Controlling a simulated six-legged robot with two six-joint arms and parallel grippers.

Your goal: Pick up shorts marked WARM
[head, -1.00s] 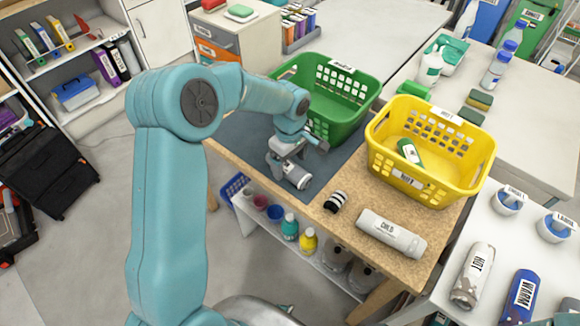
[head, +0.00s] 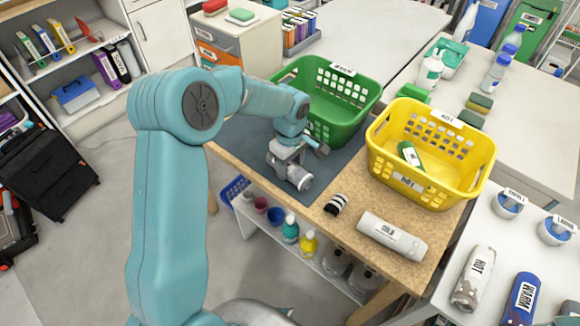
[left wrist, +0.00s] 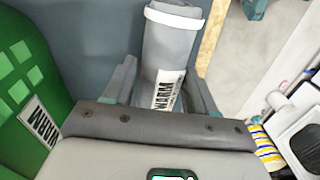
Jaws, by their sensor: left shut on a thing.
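The shorts marked WARM are a grey roll with a white band; they show in the left wrist view (left wrist: 175,45), with the WARM label between my jaws. In the head view the roll's light end (head: 300,180) shows below my left gripper (head: 285,163), over the dark mat near the table's front edge. My left gripper (left wrist: 165,90) is shut on the roll. I cannot tell whether the roll touches the mat. Part of it is hidden by the gripper. My right gripper is not in view.
A green basket (head: 345,95) stands just behind my gripper. A yellow basket (head: 435,190) stands to the right. A white roll marked COLD (head: 391,236) and a striped black-and-white thing (head: 335,204) lie near the front edge. A blue WARM roll (head: 521,298) lies on the right-hand table.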

